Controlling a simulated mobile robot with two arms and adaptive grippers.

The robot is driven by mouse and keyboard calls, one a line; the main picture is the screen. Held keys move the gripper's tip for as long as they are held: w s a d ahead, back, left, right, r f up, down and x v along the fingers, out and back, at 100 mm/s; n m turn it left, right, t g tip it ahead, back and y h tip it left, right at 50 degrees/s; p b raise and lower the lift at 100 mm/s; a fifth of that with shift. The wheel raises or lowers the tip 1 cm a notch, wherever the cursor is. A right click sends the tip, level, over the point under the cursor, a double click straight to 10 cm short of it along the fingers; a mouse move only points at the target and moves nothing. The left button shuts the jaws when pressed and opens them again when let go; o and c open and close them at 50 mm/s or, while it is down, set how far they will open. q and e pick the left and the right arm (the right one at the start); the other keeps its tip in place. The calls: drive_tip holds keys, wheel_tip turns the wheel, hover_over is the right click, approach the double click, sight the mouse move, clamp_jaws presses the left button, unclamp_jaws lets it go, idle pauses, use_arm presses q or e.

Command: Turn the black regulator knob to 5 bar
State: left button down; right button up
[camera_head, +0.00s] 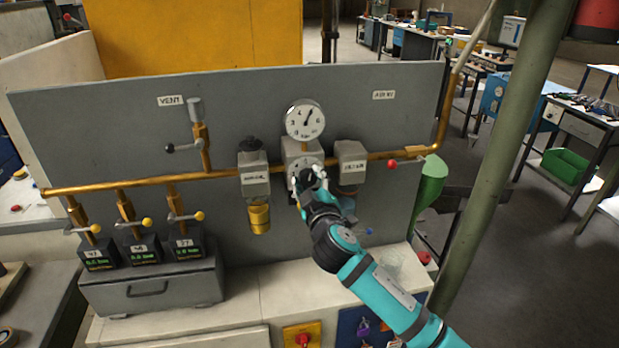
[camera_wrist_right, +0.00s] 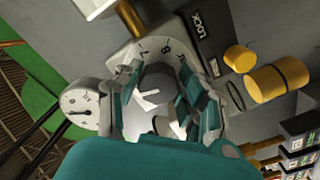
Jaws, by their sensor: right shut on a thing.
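The black regulator knob (camera_wrist_right: 157,84) sits between the two fingers of my right gripper (camera_wrist_right: 165,95) in the right wrist view. The fingers are shut on it. A white pointer mark shows by the knob, and a pale dial ring with numerals including 7 and 8 shows behind it. In the head view my right gripper (camera_head: 309,184) covers most of the knob, on the front of the grey regulator body (camera_head: 301,152). The round white pressure gauge (camera_head: 304,120) stands above it; its needle points up and right, between the 4 and the 6. My left gripper is out of view.
A grey block with a brass bowl (camera_head: 259,216) hangs left of the regulator, and another grey block (camera_head: 350,160) sits close on its right. A brass pipe (camera_head: 130,183) runs along the grey panel. A red-knobbed valve (camera_head: 392,164) and green funnel (camera_head: 430,180) are farther right.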

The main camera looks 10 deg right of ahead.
drive_tip(key=shift+n+p, duration=0.4)
drive_tip(key=shift+n, duration=0.8)
drive_tip(key=o, duration=1.2)
drive_tip(key=s, duration=1.2)
drive_tip(key=shift+d, duration=0.25)
